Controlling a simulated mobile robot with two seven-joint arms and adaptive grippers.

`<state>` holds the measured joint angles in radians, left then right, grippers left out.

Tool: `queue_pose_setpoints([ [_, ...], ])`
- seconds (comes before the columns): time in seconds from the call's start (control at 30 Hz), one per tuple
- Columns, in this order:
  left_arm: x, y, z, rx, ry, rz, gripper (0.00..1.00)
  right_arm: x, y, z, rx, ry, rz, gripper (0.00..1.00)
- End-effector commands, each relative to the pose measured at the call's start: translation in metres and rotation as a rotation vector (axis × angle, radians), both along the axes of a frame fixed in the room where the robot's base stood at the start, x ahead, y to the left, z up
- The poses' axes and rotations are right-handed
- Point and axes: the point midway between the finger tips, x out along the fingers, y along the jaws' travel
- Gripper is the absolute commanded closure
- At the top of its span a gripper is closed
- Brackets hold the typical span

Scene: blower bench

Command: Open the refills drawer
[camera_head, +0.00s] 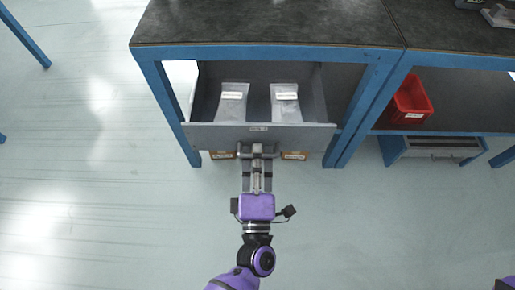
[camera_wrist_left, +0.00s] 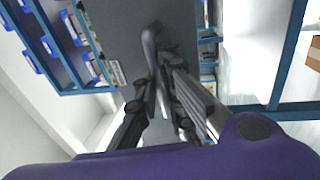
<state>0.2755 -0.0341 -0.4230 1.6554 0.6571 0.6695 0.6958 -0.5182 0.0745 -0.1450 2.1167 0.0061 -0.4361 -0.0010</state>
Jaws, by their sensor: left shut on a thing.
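The refills drawer (camera_head: 212,136) is a grey drawer under the dark bench top. It stands pulled out, and its inside shows. Two pale packets with white labels lie in it, a left one (camera_head: 232,108) and a right one (camera_head: 286,107). My left gripper (camera_head: 257,160) is at the middle of the drawer front, shut on the bar handle (camera_head: 268,154). In the left wrist view the fingers (camera_wrist_left: 158,75) close around the grey handle (camera_wrist_left: 150,40), against the grey front panel (camera_wrist_left: 117,38). My right gripper is not in view.
The blue-framed bench has a dark top (camera_head: 265,22). A red bin (camera_head: 411,101) stands on the shelf at the right. Orange-brown boxes (camera_head: 296,156) show below the drawer front. The pale floor (camera_head: 100,190) in front and at left is clear.

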Motion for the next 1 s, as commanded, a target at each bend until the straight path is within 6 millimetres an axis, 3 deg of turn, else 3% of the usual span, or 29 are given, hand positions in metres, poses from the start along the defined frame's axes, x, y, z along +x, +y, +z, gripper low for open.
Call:
queue_pose_setpoints([
  [0.2, 0.0, 0.0, 0.0, 0.0, -0.001, 0.001, 1.0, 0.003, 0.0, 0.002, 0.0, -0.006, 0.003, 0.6],
  [0.23, 0.0, 0.0, 0.0, 0.0, -0.001, 0.001, 0.89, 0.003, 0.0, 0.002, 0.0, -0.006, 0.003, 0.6],
  [0.3, 0.0, 0.0, 0.0, 0.0, -0.001, 0.001, 0.83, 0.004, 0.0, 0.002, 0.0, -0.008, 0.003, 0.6],
  [0.63, 0.0, 0.0, 0.003, -0.001, 0.0, 0.001, 0.83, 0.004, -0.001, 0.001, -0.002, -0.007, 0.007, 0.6],
  [0.87, 0.001, 0.001, 0.04, -0.006, -0.008, 0.005, 0.83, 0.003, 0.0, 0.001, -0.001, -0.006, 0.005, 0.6],
  [0.93, 0.001, 0.001, 0.055, -0.005, -0.01, 0.007, 0.74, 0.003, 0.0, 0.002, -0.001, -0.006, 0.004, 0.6],
  [1.0, 0.001, 0.001, 0.07, -0.005, -0.013, 0.007, 0.56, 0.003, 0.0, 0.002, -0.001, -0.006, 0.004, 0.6],
])
